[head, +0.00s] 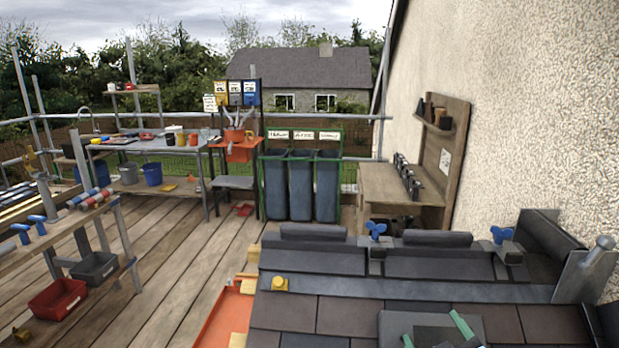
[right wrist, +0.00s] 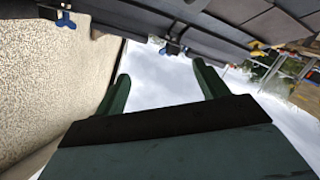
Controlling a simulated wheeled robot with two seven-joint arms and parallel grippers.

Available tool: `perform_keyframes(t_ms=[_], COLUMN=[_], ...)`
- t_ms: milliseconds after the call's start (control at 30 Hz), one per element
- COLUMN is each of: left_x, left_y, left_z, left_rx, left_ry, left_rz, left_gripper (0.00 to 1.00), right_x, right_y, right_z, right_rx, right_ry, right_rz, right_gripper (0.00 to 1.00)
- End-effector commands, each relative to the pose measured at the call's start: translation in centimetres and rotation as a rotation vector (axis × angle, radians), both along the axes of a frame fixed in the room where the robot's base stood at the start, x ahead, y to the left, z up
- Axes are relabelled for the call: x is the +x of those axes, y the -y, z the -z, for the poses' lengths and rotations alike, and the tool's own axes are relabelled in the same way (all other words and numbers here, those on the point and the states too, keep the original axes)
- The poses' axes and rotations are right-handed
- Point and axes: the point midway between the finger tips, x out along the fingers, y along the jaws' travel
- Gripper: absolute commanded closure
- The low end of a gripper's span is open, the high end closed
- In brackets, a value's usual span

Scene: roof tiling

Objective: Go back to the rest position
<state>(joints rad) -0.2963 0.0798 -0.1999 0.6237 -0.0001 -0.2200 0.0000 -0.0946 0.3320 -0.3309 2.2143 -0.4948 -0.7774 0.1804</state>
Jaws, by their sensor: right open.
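My right gripper (head: 436,333) shows at the bottom edge of the head view, over the slate roof (head: 345,316). Its two green fingers stand apart with nothing between them. In the right wrist view the open fingers (right wrist: 164,88) have pale sky between them. The roof's dark edge, with blue clamps (right wrist: 66,20), crosses the top of that view. My left gripper is not in view.
The roof carries two blue clamps (head: 376,230) and a yellow knob (head: 280,283). A rough plastered wall (head: 545,110) rises on the right. A workbench (head: 400,185), blue-grey bins (head: 300,187) and a tool-laden table (head: 70,222) stand beyond. The plank floor (head: 185,245) between them is mostly clear.

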Motion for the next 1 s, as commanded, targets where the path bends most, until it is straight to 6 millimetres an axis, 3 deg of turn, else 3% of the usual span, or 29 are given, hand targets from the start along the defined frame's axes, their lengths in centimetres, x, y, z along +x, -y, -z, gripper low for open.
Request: perform_keyframes(t_ms=[33,100,200,400,600,867,1000], left_x=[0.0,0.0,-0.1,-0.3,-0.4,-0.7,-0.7], left_y=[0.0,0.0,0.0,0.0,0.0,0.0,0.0], left_z=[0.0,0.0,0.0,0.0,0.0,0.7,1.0], left_rx=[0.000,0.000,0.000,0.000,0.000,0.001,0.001], left_ry=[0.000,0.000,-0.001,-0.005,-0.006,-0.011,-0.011], left_rz=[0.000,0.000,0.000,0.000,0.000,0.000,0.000], left_gripper=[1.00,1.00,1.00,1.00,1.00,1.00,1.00], right_x=[-2.5,-5.8,-10.3,-18.0,-25.1,-23.3,-23.2], right_y=[0.8,1.5,1.9,1.6,0.7,0.6,0.5], right_z=[3.1,6.6,10.2,14.1,15.8,23.0,27.7], right_rx=[0.063,0.129,0.194,0.278,0.339,0.325,0.322], right_ry=[-0.142,-0.322,-0.532,-0.849,-1.111,-1.126,-1.143], right_rz=[0.056,0.115,0.166,0.210,0.216,0.219,0.221], right_gripper=[0.27,0.27,0.27,0.27,0.27,0.27,0.27])
